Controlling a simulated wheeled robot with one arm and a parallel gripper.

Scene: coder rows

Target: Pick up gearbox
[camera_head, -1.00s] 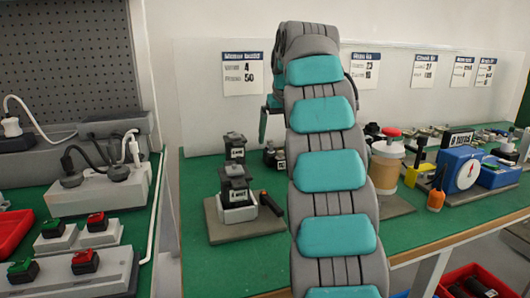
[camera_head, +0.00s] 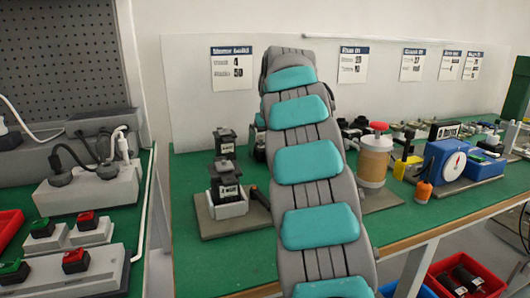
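No part is clearly marked as the gearbox, and I cannot tell which one it is. Candidates on the green bench (camera_head: 205,262) are a black labelled unit (camera_head: 225,182) in a pale holder on a grey plate (camera_head: 235,226), and a similar dark unit (camera_head: 225,142) behind it. More dark parts (camera_head: 352,130) sit right of my arm, partly hidden by it. My grey and teal arm fills the middle and reaches over the bench. A small teal piece (camera_head: 260,120) at its left edge may be my gripper; its fingers are hidden behind the arm.
Right of my arm stand a tan jar with a red lid (camera_head: 374,160), an orange-handled tool (camera_head: 424,187) and a blue dial scale (camera_head: 447,163). A red bin (camera_head: 462,278) is below. Another bench with switches (camera_head: 82,230) is on the left.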

